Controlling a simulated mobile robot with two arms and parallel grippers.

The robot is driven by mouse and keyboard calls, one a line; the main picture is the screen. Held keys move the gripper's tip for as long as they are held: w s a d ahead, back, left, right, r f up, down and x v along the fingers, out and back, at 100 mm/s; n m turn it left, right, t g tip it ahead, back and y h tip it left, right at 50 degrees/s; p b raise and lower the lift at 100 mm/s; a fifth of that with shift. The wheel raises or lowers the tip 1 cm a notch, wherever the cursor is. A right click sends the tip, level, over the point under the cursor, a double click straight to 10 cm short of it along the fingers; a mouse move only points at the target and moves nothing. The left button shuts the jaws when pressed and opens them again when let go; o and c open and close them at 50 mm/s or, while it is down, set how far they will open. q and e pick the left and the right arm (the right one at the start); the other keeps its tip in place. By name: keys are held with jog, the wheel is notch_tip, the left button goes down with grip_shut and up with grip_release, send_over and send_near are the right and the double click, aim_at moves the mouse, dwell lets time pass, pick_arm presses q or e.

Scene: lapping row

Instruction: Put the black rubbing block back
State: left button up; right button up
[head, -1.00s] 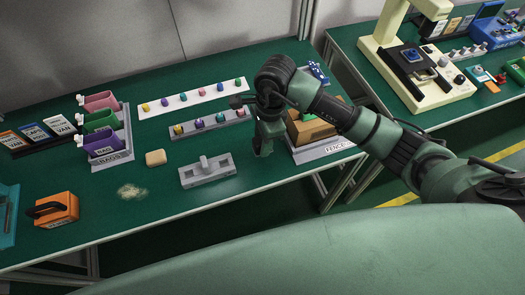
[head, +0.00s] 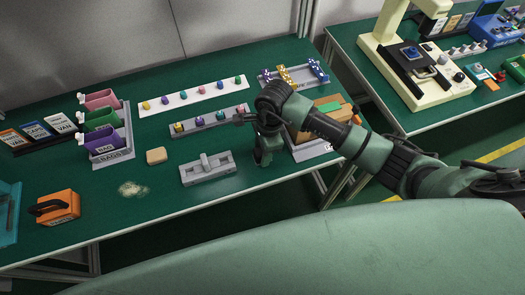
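An orange block with a black handle-like piece (head: 48,207) on top sits at the front left of the green table. I cannot tell whether this black piece is the rubbing block, and no other clear black block shows. My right gripper (head: 262,160) points down over the table, just right of the grey fixture (head: 207,172) with a raised middle. My own wrist hides much of it, so its opening and anything between its fingers cannot be made out. My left gripper is not in view.
A tan block (head: 156,156) and a pale dust patch (head: 133,189) lie left of the fixture. Coloured bins (head: 103,120) stand behind them. Strips (head: 195,96) of coloured knobs lie further back. A grey tray with brown blocks (head: 318,151) stands right of my gripper.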

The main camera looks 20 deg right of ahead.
jog(key=shift+o, duration=0.9)
jog(key=shift+r, duration=0.55)
notch_tip(320, 180, up, 11)
jog(key=d+b, duration=0.1)
jog(key=b, duration=0.1)
jog(key=shift+d, duration=0.25)
jog(key=shift+r, duration=0.1)
